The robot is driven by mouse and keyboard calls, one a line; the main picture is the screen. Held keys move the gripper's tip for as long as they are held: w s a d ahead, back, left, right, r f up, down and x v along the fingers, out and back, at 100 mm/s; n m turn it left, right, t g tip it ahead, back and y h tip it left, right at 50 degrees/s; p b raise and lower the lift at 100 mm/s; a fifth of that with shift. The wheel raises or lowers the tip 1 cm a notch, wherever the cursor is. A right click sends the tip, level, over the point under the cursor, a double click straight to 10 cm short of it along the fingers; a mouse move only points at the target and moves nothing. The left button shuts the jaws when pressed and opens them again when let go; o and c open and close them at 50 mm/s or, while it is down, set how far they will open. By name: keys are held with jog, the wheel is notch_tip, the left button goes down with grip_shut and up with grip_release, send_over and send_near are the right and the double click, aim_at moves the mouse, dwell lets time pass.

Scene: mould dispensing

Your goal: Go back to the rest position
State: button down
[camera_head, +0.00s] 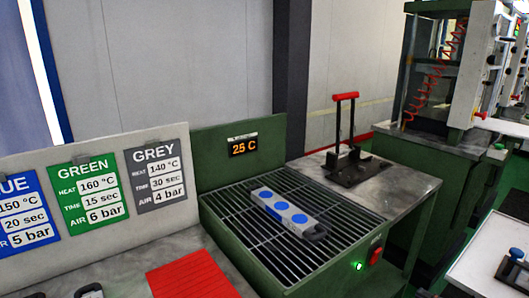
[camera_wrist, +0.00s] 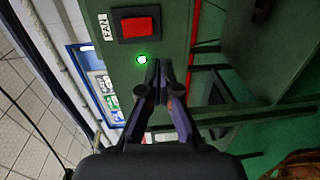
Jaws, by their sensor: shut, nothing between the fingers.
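My gripper (camera_wrist: 158,72) shows in the wrist view with its fingers together and nothing between them. Its tips are in front of the green cabinet side, just right of a lit green lamp (camera_wrist: 142,59) and below the red FAN switch (camera_wrist: 136,27). I cannot tell whether the tips touch the cabinet. My gripper is not in the head view. There, a grey mould with blue round spots (camera_head: 286,210) lies on the black grille (camera_head: 243,232) of the green cooling station. The station's display (camera_head: 243,145) reads 25 C.
A red-handled press tool (camera_head: 345,140) stands on the bench right of the grille. A red mat (camera_head: 192,275) lies at the lower left, under the blue, green and grey setting cards (camera_head: 92,195). A tall machine (camera_head: 435,70) stands at the back right. Green floor shows between the benches.

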jog(key=a+r+n+g+y, duration=0.2)
jog(key=a+r+n+g, duration=0.3)
jog(key=a, duration=0.4)
jog(key=a+r+n+g+y, duration=0.2)
jog(key=a+n, duration=0.5)
jog(key=a, duration=0.2)
jog(key=s+a+r+n+g, duration=0.3)
jog(key=s+a+n+g, duration=0.3)
jog(key=a+n, duration=0.55)
jog(key=s+a+r+n+g+h, duration=0.1)
jog(key=s+a+n+g+h, duration=0.4)
jog(key=s+n, duration=0.65)
jog(key=s+d+r+n+t+h, duration=0.15)
jog(key=s+d+n+h, duration=0.25)
jog(key=s+n+h, duration=0.6)
notch_tip(320, 180, up, 13)
jog(key=n+y+p, duration=0.2)
jog(key=p, duration=1)
jog(key=shift+s+a, duration=0.15)
